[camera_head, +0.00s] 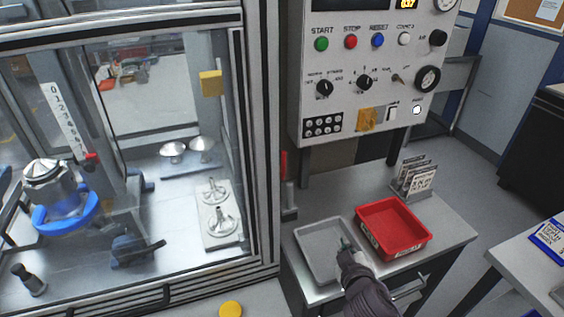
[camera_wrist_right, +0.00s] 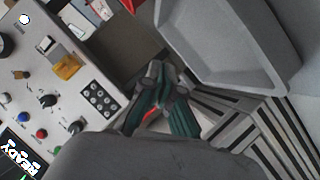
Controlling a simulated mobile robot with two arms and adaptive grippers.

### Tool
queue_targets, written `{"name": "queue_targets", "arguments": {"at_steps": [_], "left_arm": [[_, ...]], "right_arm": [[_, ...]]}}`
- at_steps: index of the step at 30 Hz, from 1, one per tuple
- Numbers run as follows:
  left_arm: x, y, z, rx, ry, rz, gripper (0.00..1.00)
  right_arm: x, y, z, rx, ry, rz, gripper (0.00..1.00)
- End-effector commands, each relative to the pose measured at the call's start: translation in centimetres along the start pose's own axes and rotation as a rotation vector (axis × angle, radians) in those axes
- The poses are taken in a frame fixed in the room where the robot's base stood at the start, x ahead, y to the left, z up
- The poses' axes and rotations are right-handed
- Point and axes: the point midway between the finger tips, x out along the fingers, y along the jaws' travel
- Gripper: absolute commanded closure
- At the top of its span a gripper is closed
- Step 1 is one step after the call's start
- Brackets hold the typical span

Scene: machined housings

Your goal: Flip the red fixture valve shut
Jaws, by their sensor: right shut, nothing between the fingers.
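A red lever (camera_head: 284,164), which looks like the fixture valve's handle, stands upright on the right post of the glazed enclosure, with a grey body below it. My right gripper (camera_head: 346,243) is over the grey tray, to the right of and below the lever in the head view, and apart from it. In the right wrist view, its dark green fingers (camera_wrist_right: 163,100) are shut with nothing held. A small patch of red (camera_wrist_right: 150,115) shows beside the fingers there; most of it is hidden, so I cannot tell its pose. My left gripper is out of view.
A grey tray (camera_head: 301,232) and a red bin (camera_head: 421,236) sit on the small bench. A card holder (camera_head: 416,178) stands behind them. The control panel (camera_head: 340,112) overhangs the bench's back. The enclosure's frame (camera_head: 262,130) borders the left side.

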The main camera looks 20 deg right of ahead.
Motion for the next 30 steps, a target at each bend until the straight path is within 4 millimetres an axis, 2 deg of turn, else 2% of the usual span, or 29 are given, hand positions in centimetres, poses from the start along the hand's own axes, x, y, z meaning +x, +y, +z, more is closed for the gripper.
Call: {"name": "queue_targets", "arguments": {"at_steps": [3, 6, 9, 12, 15, 20, 30], "left_arm": [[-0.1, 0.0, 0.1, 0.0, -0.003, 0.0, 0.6], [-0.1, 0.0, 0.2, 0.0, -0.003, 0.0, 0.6], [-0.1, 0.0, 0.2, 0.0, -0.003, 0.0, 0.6], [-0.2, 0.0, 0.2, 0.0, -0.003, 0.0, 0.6], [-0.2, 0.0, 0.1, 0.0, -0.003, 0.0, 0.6], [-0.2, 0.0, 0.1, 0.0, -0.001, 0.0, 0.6], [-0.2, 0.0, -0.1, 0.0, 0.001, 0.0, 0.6]], "right_arm": [[2.0, 2.4, -5.3, -0.121, 0.229, 0.087, 1.0], [2.9, 3.5, -10.3, -0.271, 0.453, 0.135, 1.0], [3.3, 3.3, -14.4, -0.46, 0.661, 0.138, 1.0], [3.6, 2.1, -16.8, -0.65, 0.814, 0.1, 1.0], [4.1, 0.8, -17.6, -0.815, 0.906, 0.042, 1.0], [4.9, -0.4, -17.3, -0.985, 0.964, -0.039, 1.0], [5.2, -0.8, -17.0, -1.038, 0.975, -0.071, 1.0]]}}
